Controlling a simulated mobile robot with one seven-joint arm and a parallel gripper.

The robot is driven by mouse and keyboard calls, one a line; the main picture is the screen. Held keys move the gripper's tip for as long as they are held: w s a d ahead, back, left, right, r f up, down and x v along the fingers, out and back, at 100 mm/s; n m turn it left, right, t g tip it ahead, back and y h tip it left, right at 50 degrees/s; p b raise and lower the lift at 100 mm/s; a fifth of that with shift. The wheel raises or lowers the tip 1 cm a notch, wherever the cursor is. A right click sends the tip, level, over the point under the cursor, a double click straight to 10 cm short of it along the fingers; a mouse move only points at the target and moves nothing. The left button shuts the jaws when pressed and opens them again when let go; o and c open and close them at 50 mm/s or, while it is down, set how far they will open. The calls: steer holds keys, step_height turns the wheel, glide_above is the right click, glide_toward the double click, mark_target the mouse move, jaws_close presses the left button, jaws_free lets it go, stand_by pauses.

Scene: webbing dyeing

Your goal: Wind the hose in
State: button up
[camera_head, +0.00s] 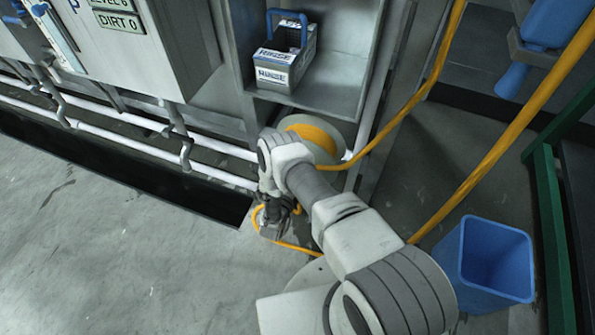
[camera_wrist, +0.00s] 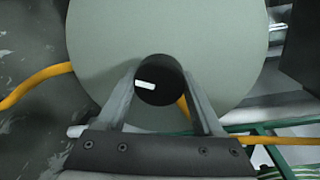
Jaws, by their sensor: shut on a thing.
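The hose reel (camera_head: 325,157) sits low under the cabinet's shelf, with yellow-orange hose (camera_head: 312,133) wound on it. In the wrist view its round grey face (camera_wrist: 225,45) fills the upper middle. A dark round knob (camera_wrist: 160,95) stands out from that face. My gripper (camera_wrist: 160,82) has a finger on each side of the knob and is shut on it. In the head view my arm covers part of the reel, and the grip itself is not clear there. The hose also runs over the floor (camera_head: 296,247) and up to the right (camera_head: 490,160).
A blue bin (camera_head: 485,262) stands at the lower right beside a green frame (camera_head: 550,225). A box marked RINSE (camera_head: 283,70) sits on the cabinet shelf above the reel. White pipes (camera_head: 130,145) run along the left over a dark floor channel. The grey floor at left is clear.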

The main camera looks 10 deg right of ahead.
steer(key=shift+f+m, duration=0.15)
steer(key=shift+m, duration=0.85)
steer(key=o, duration=1.4)
steer(key=shift+c, duration=0.2)
steer(key=p+v, duration=0.5)
steer(key=v, duration=1.2)
steer(key=shift+s, duration=0.25)
